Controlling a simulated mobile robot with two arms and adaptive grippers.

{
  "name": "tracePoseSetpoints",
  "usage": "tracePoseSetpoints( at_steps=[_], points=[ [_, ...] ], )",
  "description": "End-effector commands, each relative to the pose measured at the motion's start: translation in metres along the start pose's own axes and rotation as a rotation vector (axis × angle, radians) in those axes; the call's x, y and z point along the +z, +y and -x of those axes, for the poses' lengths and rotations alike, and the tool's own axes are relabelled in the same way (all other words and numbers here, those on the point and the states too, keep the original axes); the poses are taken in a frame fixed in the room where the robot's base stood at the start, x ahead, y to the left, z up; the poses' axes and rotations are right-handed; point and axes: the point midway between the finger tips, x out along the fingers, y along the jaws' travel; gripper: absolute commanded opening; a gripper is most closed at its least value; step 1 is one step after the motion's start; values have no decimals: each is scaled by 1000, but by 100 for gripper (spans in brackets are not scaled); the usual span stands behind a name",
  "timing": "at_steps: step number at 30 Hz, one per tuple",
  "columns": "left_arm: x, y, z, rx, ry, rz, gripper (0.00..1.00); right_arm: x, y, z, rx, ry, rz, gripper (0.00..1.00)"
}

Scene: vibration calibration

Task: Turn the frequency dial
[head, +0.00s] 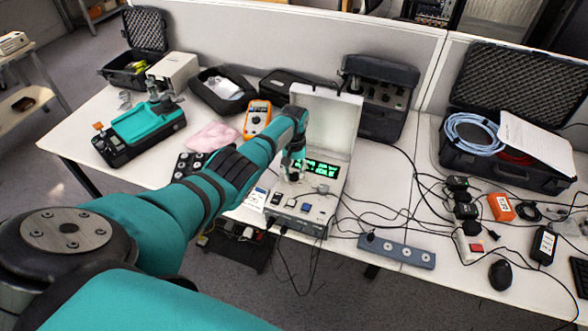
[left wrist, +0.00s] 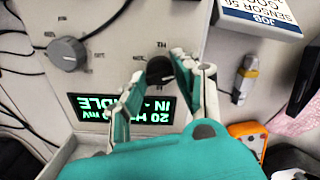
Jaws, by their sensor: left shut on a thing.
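The calibration unit (head: 333,112) stands on the table with its white lid raised. Its green-lit display (head: 318,168) also shows in the left wrist view (left wrist: 122,109), upside down, with text that seems to read 20 Hz and IDLE. My left gripper (head: 293,174) reaches down onto the panel. In the left wrist view its fingers are closed around a dark round dial (left wrist: 159,70) beside the display. The dial's label is partly hidden, so I cannot read it as frequency. A second, grey dial (left wrist: 68,53) is free to the left. My right gripper is not in view.
An orange multimeter (head: 257,118) and a pink cloth (head: 213,136) lie left of the unit. A grey power strip (head: 397,251) and loose black cables lie to its right. A black case (head: 387,92) stands behind it, near the partition.

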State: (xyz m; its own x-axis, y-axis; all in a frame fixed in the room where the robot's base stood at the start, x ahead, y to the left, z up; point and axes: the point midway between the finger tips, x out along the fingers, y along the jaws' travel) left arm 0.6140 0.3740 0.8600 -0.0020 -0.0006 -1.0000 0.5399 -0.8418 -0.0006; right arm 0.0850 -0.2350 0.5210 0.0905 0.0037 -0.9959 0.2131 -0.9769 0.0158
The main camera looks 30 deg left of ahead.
Motion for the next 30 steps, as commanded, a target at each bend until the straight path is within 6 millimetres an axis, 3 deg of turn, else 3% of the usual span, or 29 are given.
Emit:
tracePoseSetpoints(
  at_steps=[12,28,29,30],
  points=[
    [-2,0,2,2,6,182,0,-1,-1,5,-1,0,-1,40],
    [-3,0,3,3,8,206,0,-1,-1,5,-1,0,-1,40],
    [-3,0,3,3,8,206,32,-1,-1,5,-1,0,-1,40],
    [-3,0,3,3,8,206,37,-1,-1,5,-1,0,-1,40]
  ],
)
